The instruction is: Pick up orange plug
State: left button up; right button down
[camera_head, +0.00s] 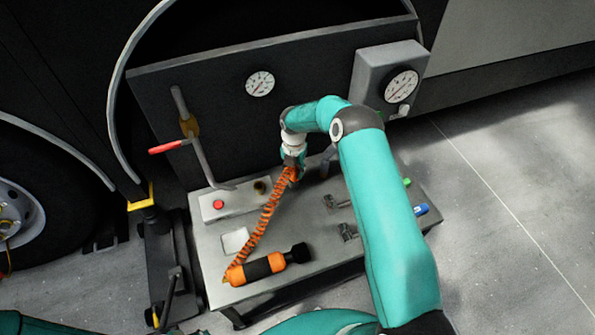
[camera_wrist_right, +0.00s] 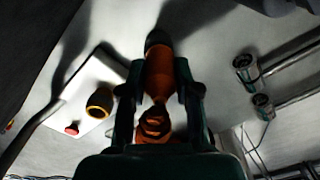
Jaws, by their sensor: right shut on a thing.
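The orange plug (camera_wrist_right: 158,75) sits between the two fingers of my right gripper (camera_wrist_right: 160,92) in the right wrist view. The gripper is shut on the plug, with a dark tip showing past the fingers. In the head view my right gripper (camera_head: 293,163) is above the grey workbench, and the orange plug (camera_head: 292,174) is mostly hidden by it. An orange coiled cable (camera_head: 265,215) runs from the plug down to an orange and black cylindrical tool (camera_head: 258,268) lying on the bench. My left gripper is not in view.
A pale box with a red button (camera_head: 219,204) and a brass socket (camera_head: 260,187) stands left of the gripper. Metal tools (camera_head: 347,232) lie on the right.

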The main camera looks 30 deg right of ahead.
jog(key=r, duration=0.2)
jog(key=shift+s+r, duration=0.25)
jog(key=shift+r, duration=0.15)
jog(key=s+a+b, duration=0.2)
jog(key=s+a, duration=0.2)
jog(key=s, duration=1.2)
jog(key=r+p, duration=0.2)
jog(key=s+r+p, duration=0.1)
jog(key=r+p, duration=0.1)
jog(key=shift+a+r, duration=0.1)
jog(key=shift+r, duration=0.3)
